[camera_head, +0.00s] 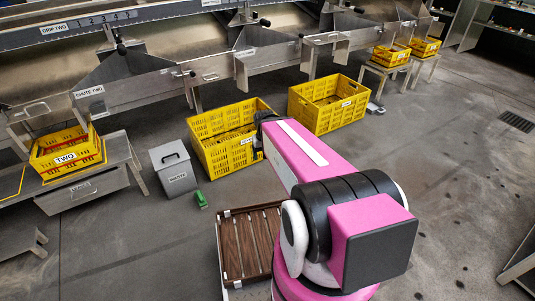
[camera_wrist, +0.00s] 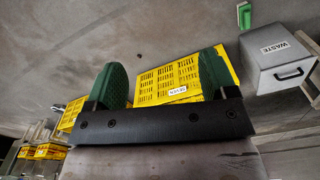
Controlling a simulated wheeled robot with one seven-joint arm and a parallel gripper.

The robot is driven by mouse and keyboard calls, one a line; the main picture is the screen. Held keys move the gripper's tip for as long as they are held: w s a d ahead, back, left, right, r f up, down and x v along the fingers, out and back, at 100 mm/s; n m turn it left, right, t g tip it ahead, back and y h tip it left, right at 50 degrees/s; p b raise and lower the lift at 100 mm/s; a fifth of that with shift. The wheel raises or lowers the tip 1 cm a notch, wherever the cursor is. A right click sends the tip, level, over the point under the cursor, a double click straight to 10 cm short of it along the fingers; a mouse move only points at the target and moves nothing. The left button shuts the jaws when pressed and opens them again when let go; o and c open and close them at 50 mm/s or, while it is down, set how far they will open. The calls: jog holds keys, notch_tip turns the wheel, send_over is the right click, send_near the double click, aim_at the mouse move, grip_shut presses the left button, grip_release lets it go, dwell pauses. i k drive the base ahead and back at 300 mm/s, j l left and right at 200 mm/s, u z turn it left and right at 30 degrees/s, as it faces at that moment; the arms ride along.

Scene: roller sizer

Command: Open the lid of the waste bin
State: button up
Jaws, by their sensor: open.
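The waste bin (camera_head: 175,172) is a small grey box labelled WASTE, standing on the floor left of the large yellow crates. In the head view my arm mostly hides the gripper.
Two large yellow crates (camera_head: 226,150) (camera_head: 328,110) stand on the floor near my arm. A small green object (camera_head: 201,199) lies by the bin. A wooden slatted pallet (camera_head: 247,243) is in front. A bench with a yellow crate (camera_head: 42,162) is left of the bin.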

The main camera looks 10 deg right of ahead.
aim_at(168, 152)
jog(key=i+j, duration=0.15)
jog(key=j, duration=0.2)
jog(key=i+j, duration=0.2)
jog(key=j, duration=0.15)
jog(key=i+j, duration=0.15)
jog(key=j, duration=0.15)
jog(key=i+j, duration=0.15)
jog(key=j, duration=0.2)
jog(key=u, duration=0.05)
